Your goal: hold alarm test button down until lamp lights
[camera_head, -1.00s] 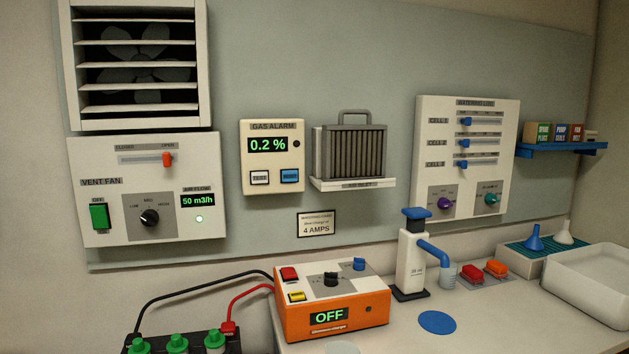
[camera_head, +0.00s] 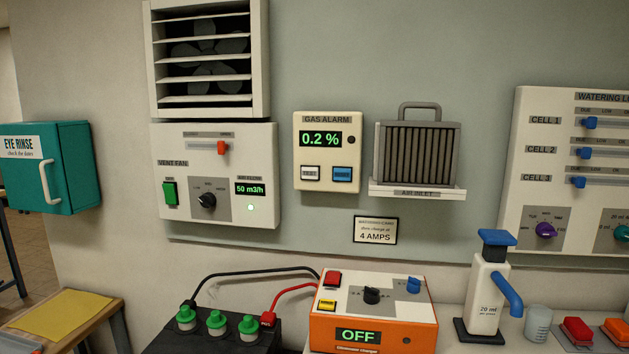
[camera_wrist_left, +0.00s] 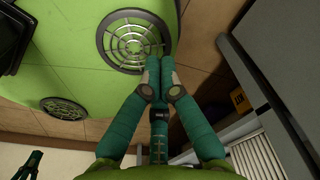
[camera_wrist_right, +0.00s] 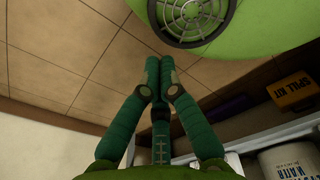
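The gas alarm (camera_head: 328,150) is a cream box on the grey-green wall panel in the head view. Its green display (camera_head: 321,139) reads 0.2 %. A small round lamp (camera_head: 351,139) beside the display is dark. Below are a pale test button (camera_head: 310,173) and a blue button (camera_head: 342,174). My left gripper (camera_wrist_left: 159,66) and right gripper (camera_wrist_right: 159,64) show only in their wrist views. Each has its green fingers together with nothing between them. Both are away from the alarm, with floor and green round-grilled parts of my base in view.
The vent fan panel (camera_head: 217,176) is left of the alarm and the air inlet (camera_head: 418,150) is right of it. The orange charger (camera_head: 372,333), reading OFF, and a dispenser bottle (camera_head: 487,295) stand below. A teal eye rinse cabinet (camera_head: 75,165) is at far left.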

